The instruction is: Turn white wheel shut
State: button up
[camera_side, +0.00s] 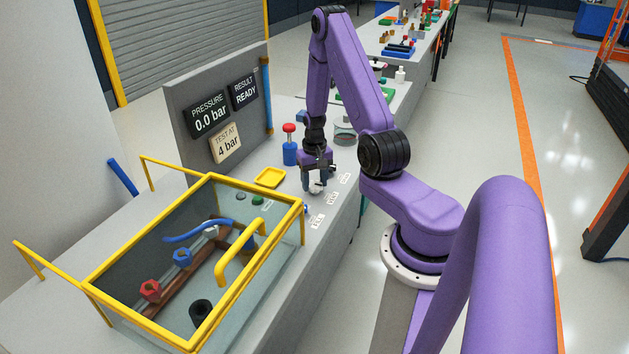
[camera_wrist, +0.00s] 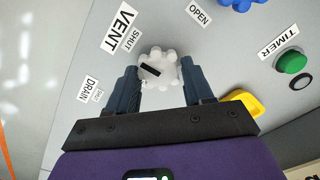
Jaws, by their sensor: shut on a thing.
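The white wheel (camera_wrist: 160,70) sits on the grey bench top, with a lobed rim and a black bar mark on its face. The labels VENT (camera_wrist: 121,27), SHUT (camera_wrist: 132,40) and OPEN (camera_wrist: 199,12) lie around it. The black mark points roughly toward the SHUT and VENT side, tilted. My gripper (camera_wrist: 160,82) has its two dark fingers on either side of the wheel, shut on it. In the side view my gripper (camera_side: 317,186) points down at the bench, and the white wheel (camera_side: 316,189) shows only partly between the fingers.
A blue wheel (camera_wrist: 238,4) lies near the OPEN label. A green TIMER button (camera_wrist: 292,62) and a yellow tray (camera_side: 269,178) are close by. A glass tank with a yellow frame (camera_side: 232,178) stands at left. A blue bottle with a red top (camera_side: 290,150) stands behind my gripper.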

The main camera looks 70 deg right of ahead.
aim_at(314, 183)
jog(key=shift+m, duration=0.4)
jog(key=o, duration=1)
jog(key=shift+o, duration=0.2)
jog(key=shift+r, duration=0.15)
notch_tip(314, 183, up, 17)
jog(key=shift+r, duration=0.1)
